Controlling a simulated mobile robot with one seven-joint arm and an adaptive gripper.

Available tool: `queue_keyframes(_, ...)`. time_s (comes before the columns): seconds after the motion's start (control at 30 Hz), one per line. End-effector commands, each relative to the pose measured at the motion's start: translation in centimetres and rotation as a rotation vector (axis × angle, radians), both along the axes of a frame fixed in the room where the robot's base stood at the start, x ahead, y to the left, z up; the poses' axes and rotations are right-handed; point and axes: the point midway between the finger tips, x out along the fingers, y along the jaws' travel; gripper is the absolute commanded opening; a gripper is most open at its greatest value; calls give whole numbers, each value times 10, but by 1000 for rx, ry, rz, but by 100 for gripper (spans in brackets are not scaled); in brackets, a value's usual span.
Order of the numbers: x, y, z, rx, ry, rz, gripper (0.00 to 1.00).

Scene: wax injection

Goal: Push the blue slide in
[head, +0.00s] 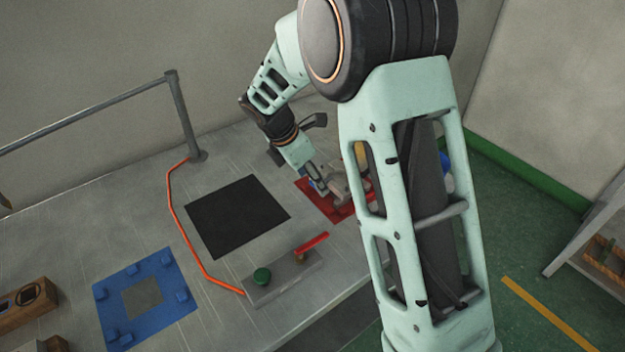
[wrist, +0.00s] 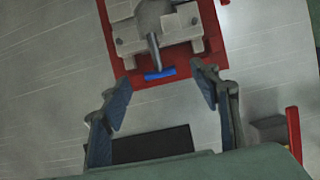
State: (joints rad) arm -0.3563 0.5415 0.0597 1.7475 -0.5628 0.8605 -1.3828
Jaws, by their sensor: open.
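The blue slide (wrist: 160,74) shows in the wrist view as a short blue bar. It lies by the near end of a grey rod of the grey and beige fixture (wrist: 127,37). The fixture stands on a red plate (wrist: 112,15), which also shows in the head view (head: 342,214), partly hidden by my arm. My gripper (wrist: 162,76) is open, its two fingers spread on either side of the blue bar in the picture. I see nothing between them in their grip. Whether they touch the bar cannot be told. In the head view my gripper (head: 318,186) is over the red plate.
A black mat (head: 238,217) lies left of the red plate. A grey block with a green knob (head: 262,276) and a red handle (head: 312,242) stands nearer. A blue frame (head: 113,305), an orange cable (head: 181,232) and a grey railing (head: 185,115) are farther left.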

Motion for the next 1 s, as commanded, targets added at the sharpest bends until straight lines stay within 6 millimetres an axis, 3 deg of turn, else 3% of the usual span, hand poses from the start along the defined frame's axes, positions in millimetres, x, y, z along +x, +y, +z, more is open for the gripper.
queue_keyframes(0.3, -13, 22, 63, 3, -4, 0, 56)
queue_keyframes(0.5, -20, 31, 90, 1, -2, 1, 56)
queue_keyframes(1.0, -23, 34, 99, 0, 0, 0, 56)
